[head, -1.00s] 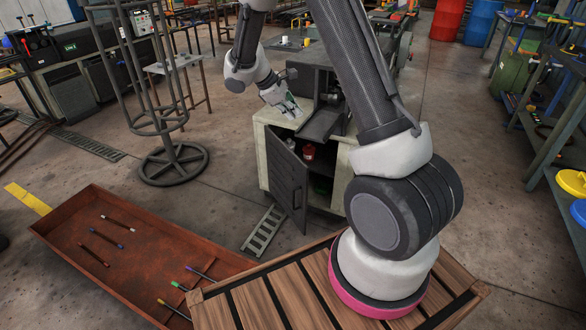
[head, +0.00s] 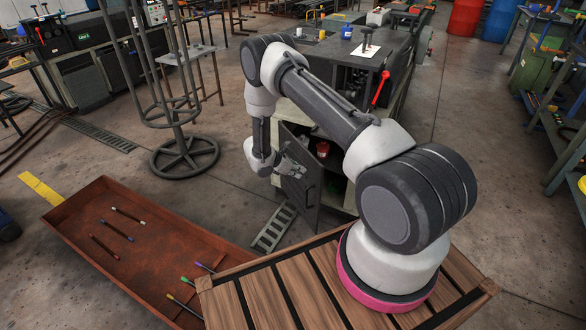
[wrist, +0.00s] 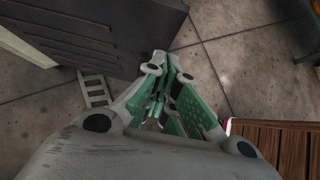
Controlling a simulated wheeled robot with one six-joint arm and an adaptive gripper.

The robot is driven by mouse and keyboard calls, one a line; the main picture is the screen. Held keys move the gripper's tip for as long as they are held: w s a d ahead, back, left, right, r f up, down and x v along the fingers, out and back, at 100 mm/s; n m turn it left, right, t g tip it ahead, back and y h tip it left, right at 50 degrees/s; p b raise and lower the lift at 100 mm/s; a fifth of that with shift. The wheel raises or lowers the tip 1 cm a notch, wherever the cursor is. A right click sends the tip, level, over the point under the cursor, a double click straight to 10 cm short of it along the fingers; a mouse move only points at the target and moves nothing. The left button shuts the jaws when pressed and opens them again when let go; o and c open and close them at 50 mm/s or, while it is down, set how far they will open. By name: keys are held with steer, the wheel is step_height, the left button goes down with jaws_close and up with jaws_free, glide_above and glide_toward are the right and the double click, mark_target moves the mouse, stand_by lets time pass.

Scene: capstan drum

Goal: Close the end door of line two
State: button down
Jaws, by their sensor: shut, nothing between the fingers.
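A cabinet with a grey-topped machine (head: 335,52) on it stands beyond my wooden deck, its dark louvred door (head: 302,192) swung open toward me. Inside the opening a red item (head: 322,149) shows. My gripper (head: 294,168) is at the upper part of the door in the head view and hides some of it; I cannot tell whether they touch. In the wrist view my gripper (wrist: 170,85) has its green-padded fingers together, empty, beside the dark louvred panel (wrist: 100,30). I can read no line number on the cabinet.
A rust-red tray (head: 90,220) with several coloured rods lies at front left. A slotted metal strip (head: 273,228) lies on the floor by the door. A round-based stand (head: 185,158) is to the left. Open floor (head: 470,170) lies to the right.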

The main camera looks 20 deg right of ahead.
mark_target(319, 174)
steer(key=shift+w+d+f, duration=0.1)
steer(key=shift+d+f, duration=0.3)
steer(key=shift+d, duration=0.7)
steer(key=shift+w+d+f, duration=0.1)
steer(key=shift+d+f, duration=0.35)
steer(key=shift+d, duration=0.6)
steer(key=shift+d+f, duration=0.4)
steer(key=shift+d, duration=0.7)
